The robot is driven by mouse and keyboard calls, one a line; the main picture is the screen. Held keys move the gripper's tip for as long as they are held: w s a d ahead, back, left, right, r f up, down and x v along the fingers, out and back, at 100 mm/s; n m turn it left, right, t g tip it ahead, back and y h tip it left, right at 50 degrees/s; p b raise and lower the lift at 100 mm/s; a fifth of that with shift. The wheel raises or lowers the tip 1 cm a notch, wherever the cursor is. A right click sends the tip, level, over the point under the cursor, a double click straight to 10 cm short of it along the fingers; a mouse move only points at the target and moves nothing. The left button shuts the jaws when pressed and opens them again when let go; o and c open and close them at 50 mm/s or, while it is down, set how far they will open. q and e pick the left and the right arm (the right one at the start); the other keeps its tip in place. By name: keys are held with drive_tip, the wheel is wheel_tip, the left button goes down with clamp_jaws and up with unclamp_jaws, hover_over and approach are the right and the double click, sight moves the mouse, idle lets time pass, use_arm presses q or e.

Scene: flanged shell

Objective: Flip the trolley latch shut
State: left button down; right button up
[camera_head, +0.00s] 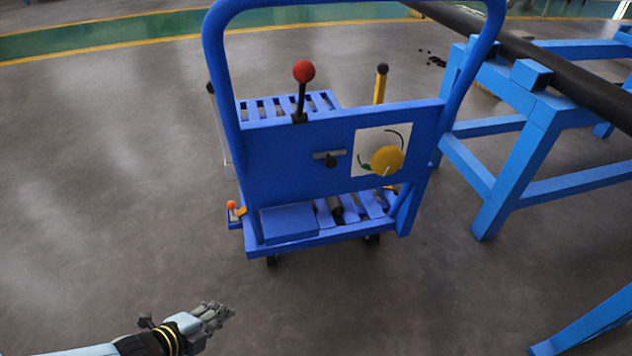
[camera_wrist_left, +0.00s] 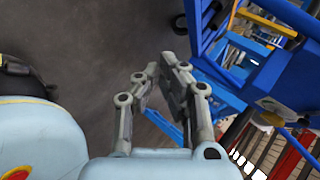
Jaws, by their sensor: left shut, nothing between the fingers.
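The blue trolley (camera_head: 290,160) stands in the middle of the head view, with its hooped handle upright. A small dark latch-like handle (camera_head: 332,160) on a short grey bar sits on its front panel. An orange-tipped lever (camera_head: 232,207) stands at its lower left corner. I cannot tell which of these is the latch, or its exact position. My left gripper (camera_head: 222,312) is shut and empty, low in front of the trolley and apart from it. In the left wrist view its fingers (camera_wrist_left: 168,75) point towards blue framework. My right gripper is out of view.
The trolley panel also carries a red-balled lever (camera_head: 304,72), a yellow knob (camera_head: 387,159) on a white plate and a yellow-handled lever (camera_head: 380,85). A blue stand (camera_head: 525,145) bearing a dark pipe (camera_head: 560,65) is on the right. The floor to the left is clear.

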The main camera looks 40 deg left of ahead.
sight(332, 158)
use_arm(q)
drive_tip(key=w+a+r+m+t+h+b, duration=0.1)
drive_tip(key=w+r+m+t+h+b, duration=0.1)
drive_tip(key=w+r+m+h+b, duration=0.3)
drive_tip(key=w+a+r+m+t+h+b, duration=0.1)
drive_tip(key=w+r+m+h+b, duration=0.4)
drive_tip(key=m, duration=0.9)
drive_tip(key=w+a+r+m+t+h+b, duration=0.1)
drive_tip(key=w+r+m+t+h+b, duration=0.3)
drive_tip(key=m, duration=0.6)
drive_tip(key=shift+w+r+h+b, duration=0.35)
drive_tip(key=shift+w+r+b, duration=0.3)
drive_tip(key=shift+w+r, duration=0.35)
drive_tip(key=shift+w+r+h+b, duration=0.35)
drive_tip(key=shift+w+r+b, duration=0.35)
drive_tip(key=shift+r, duration=0.35)
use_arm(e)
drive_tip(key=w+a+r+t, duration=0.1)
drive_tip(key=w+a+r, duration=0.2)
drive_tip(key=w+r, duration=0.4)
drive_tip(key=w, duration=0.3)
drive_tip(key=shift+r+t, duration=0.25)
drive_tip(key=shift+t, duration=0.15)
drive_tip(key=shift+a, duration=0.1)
